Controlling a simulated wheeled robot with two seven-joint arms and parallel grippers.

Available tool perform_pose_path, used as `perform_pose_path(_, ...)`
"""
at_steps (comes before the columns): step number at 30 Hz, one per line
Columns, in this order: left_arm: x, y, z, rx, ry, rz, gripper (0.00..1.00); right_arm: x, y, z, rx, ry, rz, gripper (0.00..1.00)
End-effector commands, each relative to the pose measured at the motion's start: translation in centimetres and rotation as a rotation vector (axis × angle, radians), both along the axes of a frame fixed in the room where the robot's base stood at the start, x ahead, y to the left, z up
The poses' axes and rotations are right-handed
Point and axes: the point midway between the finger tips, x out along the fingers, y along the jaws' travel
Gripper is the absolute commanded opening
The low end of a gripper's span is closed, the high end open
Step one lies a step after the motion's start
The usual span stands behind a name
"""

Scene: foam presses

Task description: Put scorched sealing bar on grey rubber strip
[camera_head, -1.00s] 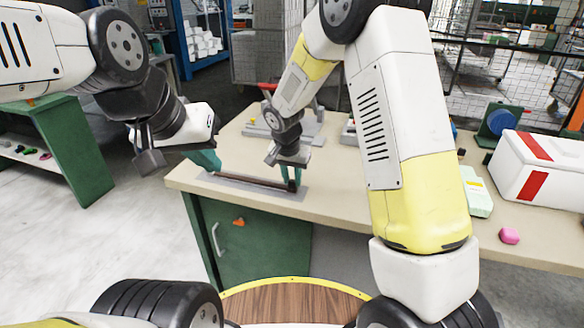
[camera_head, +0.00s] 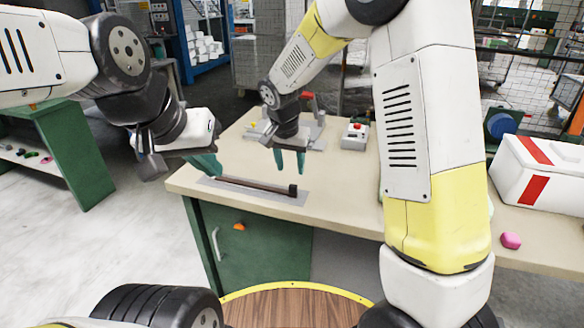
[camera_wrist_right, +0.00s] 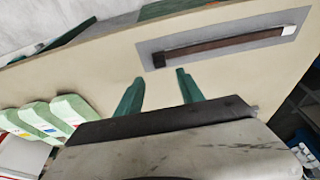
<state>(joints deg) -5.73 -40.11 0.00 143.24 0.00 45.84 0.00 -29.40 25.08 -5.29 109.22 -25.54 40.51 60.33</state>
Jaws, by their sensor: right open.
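The scorched sealing bar (camera_head: 255,185) is a long dark brown bar with a black end block. It lies lengthwise over the grey rubber strip (camera_head: 290,199) near the bench's front edge. In the right wrist view the bar (camera_wrist_right: 215,45) lies within the strip's outline (camera_wrist_right: 150,46), with a pale far end. My right gripper (camera_head: 290,165) is open and empty behind the bar's black end, apart from it; its two fingers show in the right wrist view (camera_wrist_right: 158,85). My left gripper (camera_head: 205,165) is at the bar's left end and hides it; its finger gap and contact are unclear.
A grey press with a red handle (camera_head: 308,97) stands behind my right gripper, beside a small box with a red button (camera_head: 355,137). A white box with red stripes (camera_head: 540,175) and a pink lump (camera_head: 510,240) are at the right. The bench top (camera_head: 335,190) is clear right of the bar.

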Motion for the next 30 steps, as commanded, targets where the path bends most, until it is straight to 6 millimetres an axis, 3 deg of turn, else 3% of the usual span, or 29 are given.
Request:
perform_pose_path(3,0.0,0.0,0.0,0.0,0.0,0.0,0.0,-0.5,0.2,2.1,0.002,-0.003,0.0,0.45)
perform_pose_path(9,0.0,0.0,0.0,0.0,0.0,0.0,0.0,-1.1,0.2,3.9,0.002,-0.001,0.0,0.45)
perform_pose_path(14,0.0,0.0,0.0,0.0,0.0,0.0,0.0,-2.7,-2.2,6.7,0.033,-0.011,0.023,0.45)
perform_pose_path(17,0.0,0.0,0.0,0.0,0.0,0.0,0.0,-5.2,-5.1,9.5,0.07,-0.03,0.065,0.45)
perform_pose_path(21,0.0,0.0,0.0,0.0,0.0,0.0,0.0,-10.1,-9.2,12.9,0.118,-0.077,0.142,0.45)
perform_pose_path(26,0.0,0.0,0.0,0.0,0.0,0.0,0.0,-16.2,-12.6,15.2,0.145,-0.156,0.236,0.45)
perform_pose_path(30,0.0,0.0,0.0,0.0,0.0,0.0,0.0,-20.7,-14.2,15.9,0.146,-0.228,0.309,0.45)
